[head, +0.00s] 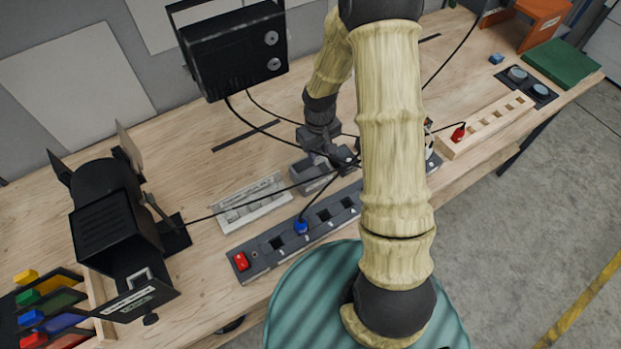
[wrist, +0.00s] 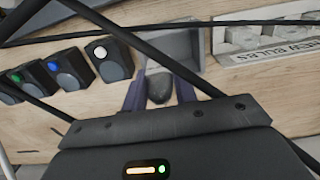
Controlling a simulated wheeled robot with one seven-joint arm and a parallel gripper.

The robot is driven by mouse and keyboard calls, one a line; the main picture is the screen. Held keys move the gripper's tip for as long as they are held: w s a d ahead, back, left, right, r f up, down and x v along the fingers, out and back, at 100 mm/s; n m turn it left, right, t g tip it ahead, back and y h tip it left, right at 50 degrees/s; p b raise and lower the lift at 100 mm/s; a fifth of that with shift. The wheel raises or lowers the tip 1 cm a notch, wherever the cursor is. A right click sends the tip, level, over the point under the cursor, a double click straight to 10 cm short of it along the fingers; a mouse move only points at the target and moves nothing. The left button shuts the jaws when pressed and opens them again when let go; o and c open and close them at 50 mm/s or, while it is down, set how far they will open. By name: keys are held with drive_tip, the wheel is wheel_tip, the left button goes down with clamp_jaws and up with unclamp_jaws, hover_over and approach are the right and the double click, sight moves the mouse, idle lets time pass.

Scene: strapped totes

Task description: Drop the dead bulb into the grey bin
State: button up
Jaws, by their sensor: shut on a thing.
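My gripper (wrist: 159,92) is shut on the dead bulb (wrist: 160,88), a dark grey rounded thing between its two fingers in the wrist view. The grey bin (wrist: 200,50) is an open box just beyond the fingertips there. In the head view the bin (head: 305,173) stands on the bench between the white tray and my arm. My gripper (head: 335,160) is by the bin's right side there, and partly covers it. I cannot make out the bulb in the head view. How high the bulb is over the bin's rim is hard to tell.
Cables cross close to my gripper. A white tray labelled for new bulbs (head: 252,202) is left of the bin. A power strip (head: 268,250) with a blue plug (head: 301,227) lies in front. Black blocks with coloured tops (wrist: 110,60) stand left in the wrist view. A black lamp (head: 115,215) is far left.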

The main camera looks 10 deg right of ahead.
drive_tip(key=shift+a, duration=0.1)
drive_tip(key=o, duration=1.2)
drive_tip(key=shift+c, duration=0.2)
drive_tip(key=shift+w, duration=0.1)
drive_tip(key=shift+r, duration=0.7)
wheel_tip(320, 180, up, 16)
drive_tip(key=b, duration=0.3)
